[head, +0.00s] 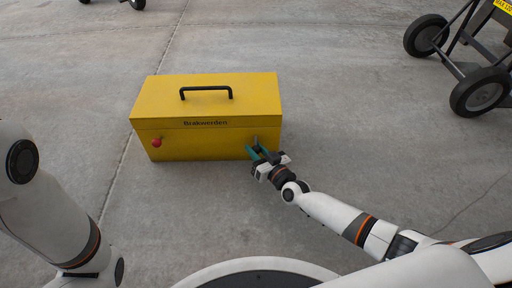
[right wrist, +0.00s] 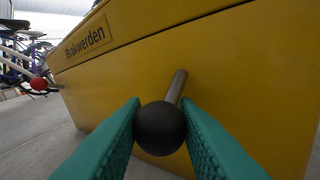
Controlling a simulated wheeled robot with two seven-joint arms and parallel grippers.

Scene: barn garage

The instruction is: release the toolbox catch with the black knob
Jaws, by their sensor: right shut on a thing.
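The yellow toolbox (head: 195,142) stands on the concrete floor with its lid down and a black handle (head: 206,91) on top. A catch with a red knob (head: 157,142) is at the left of its front; the red knob also shows in the right wrist view (right wrist: 38,84). My right gripper (head: 254,151) is at the right end of the front. In the right wrist view, its teal fingers are shut on the black knob (right wrist: 160,128) at the end of a grey catch lever (right wrist: 177,86). In the head view the fingers hide the knob. My left gripper is out of view.
A wheeled cart (head: 466,62) stands at the upper right. A small part of another wheeled thing (head: 136,3) shows at the top left. Bicycles (right wrist: 22,48) are in the background of the right wrist view. The floor around the toolbox is clear.

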